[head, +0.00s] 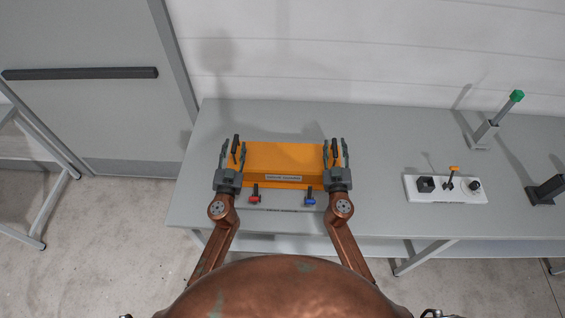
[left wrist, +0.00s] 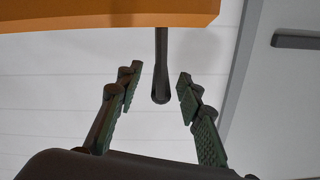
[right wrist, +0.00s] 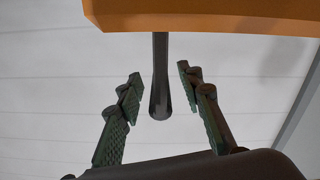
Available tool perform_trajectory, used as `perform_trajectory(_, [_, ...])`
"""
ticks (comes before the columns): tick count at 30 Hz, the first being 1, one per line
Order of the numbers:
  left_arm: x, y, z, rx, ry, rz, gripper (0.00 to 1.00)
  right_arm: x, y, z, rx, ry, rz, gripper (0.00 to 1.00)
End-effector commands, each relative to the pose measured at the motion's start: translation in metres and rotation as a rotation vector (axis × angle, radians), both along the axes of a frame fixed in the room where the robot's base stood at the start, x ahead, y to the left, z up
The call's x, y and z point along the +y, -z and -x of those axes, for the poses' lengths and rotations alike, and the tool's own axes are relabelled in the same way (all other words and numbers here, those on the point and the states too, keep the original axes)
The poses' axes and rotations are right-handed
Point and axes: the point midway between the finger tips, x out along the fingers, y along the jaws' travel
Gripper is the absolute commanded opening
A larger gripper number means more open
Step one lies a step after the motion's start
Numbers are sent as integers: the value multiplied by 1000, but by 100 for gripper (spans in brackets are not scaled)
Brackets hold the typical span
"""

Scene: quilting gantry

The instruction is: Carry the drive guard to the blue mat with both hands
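The drive guard (head: 285,157) is an orange box with a label on its front, at the grey table's near side. It has a dark handle at its left end (head: 236,142) and one at its right end (head: 335,145). My left gripper (head: 232,156) is open around the left handle; in the left wrist view that handle (left wrist: 161,70) hangs between the fingers with gaps on both sides. My right gripper (head: 336,155) is open around the right handle, which shows between the fingers in the right wrist view (right wrist: 160,80). I see no blue mat.
The grey table (head: 380,150) is clear just right of the guard. Farther right are a white control panel (head: 446,198) with knobs and a green-topped post (head: 487,134). A red knob (head: 255,197) and a blue knob (head: 310,200) stand in front of the guard.

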Motion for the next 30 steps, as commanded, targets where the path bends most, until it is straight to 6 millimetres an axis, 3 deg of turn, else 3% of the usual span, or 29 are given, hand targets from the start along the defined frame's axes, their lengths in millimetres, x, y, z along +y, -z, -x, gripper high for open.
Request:
perform_trajectory(6, [0,-1,-14,-1,-2,0,34,-1,0,-14,0,0,-1,34])
perform_trajectory(14, [1,0,-14,0,-3,1,34,0,0,-15,-1,-1,-1,34])
perform_trajectory(30, [1,0,-14,0,-3,1,0,0,0,-14,0,-2,-1,0])
